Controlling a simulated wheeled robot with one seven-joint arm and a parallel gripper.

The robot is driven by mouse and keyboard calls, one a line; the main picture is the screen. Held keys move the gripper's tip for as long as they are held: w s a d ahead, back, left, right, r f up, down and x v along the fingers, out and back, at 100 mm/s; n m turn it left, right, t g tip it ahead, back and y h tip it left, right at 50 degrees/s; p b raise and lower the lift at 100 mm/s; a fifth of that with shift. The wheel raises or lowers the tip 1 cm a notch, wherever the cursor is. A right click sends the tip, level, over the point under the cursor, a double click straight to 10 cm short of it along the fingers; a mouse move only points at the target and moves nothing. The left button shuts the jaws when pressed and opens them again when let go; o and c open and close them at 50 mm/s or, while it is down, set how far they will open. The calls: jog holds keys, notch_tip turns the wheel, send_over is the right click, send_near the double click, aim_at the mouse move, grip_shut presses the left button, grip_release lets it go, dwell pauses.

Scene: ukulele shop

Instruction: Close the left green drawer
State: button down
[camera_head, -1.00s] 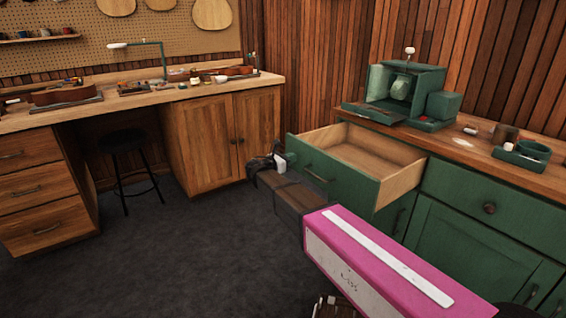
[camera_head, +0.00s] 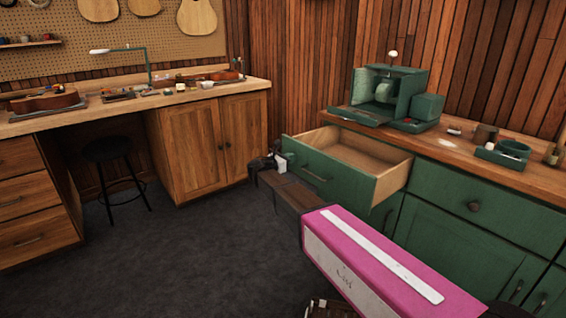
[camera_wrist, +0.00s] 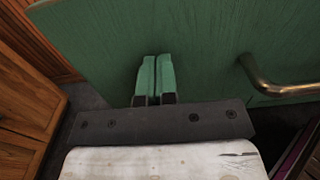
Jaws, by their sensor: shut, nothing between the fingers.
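The left green drawer (camera_head: 328,178) stands pulled open from the green cabinet, and its bare wooden inside shows empty. My gripper (camera_head: 284,160) is at the left end of the drawer front in the head view, beside its outer face. In the wrist view, my gripper (camera_wrist: 157,75) has its two green fingers together with nothing between them, pointing at the green drawer front (camera_wrist: 200,35). I cannot tell whether the fingertips touch the panel. The drawer's metal handle (camera_wrist: 275,85) is to the right of the fingers, apart from them.
A closed green drawer (camera_head: 480,210) is to the right. The countertop (camera_head: 450,150) holds a green machine (camera_head: 392,95) and small items. A wooden workbench (camera_head: 205,150) and black stool (camera_head: 112,160) stand left.

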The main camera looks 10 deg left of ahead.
jog(key=x, duration=2.7)
jog(key=shift+r, duration=0.1)
jog(key=shift+w, duration=0.1)
